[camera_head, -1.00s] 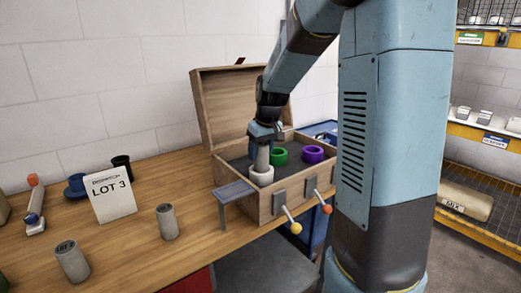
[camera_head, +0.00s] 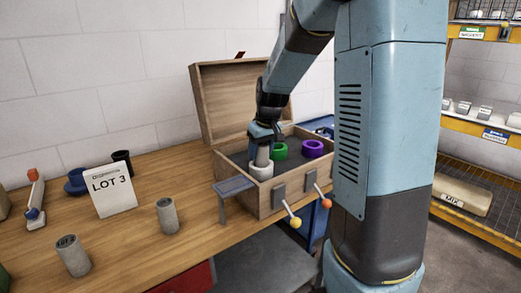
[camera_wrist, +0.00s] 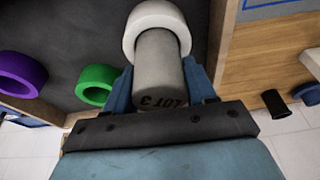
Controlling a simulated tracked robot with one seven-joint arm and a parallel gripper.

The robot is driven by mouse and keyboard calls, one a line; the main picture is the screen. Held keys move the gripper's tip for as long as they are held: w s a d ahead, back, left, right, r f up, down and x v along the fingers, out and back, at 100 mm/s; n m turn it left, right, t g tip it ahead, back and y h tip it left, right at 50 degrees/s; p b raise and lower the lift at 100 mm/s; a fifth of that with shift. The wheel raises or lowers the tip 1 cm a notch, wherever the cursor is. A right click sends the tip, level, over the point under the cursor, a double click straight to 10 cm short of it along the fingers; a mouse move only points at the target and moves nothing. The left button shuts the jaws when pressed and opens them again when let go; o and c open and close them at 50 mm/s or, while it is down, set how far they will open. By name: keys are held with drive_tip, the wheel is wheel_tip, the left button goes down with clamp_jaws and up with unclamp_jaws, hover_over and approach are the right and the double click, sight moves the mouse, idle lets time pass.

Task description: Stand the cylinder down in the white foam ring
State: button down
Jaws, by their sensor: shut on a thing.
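My gripper (camera_head: 263,140) is shut on a grey cylinder (camera_head: 262,156) and points down into the open wooden box. In the wrist view the cylinder (camera_wrist: 160,62) sits between the two blue fingers, with LOT 3 printed near its close end. The white foam ring (camera_head: 261,172) lies in the box's near left part. The cylinder's lower end is at the ring's opening, and the white ring (camera_wrist: 158,12) shows around its far end in the wrist view. The cylinder looks roughly upright. Its bottom is hidden, so I cannot tell how deep it is.
Green (camera_head: 280,150) and purple (camera_head: 312,148) rings lie right of the white one in the box. A small grey stand (camera_head: 234,186) and two ball-ended levers (camera_head: 290,214) stand at its front. Two more grey cylinders (camera_head: 168,216) and a LOT 3 card (camera_head: 110,190) are on the table.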

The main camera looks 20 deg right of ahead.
drive_tip(key=shift+f, duration=0.55)
drive_tip(key=shift+c, duration=1.4)
unclamp_jaws()
drive_tip(key=shift+f, duration=0.1)
drive_tip(key=v, duration=1.3)
drive_tip(key=shift+r, duration=0.4)
drive_tip(key=shift+s, duration=0.15)
drive_tip(key=s+a+m+t, duration=0.2)
drive_tip(key=s+m, duration=0.1)
drive_tip(key=s, duration=2.2)
drive_tip(key=shift+a+t+h, duration=0.3)
drive_tip(key=shift+a+h, duration=0.1)
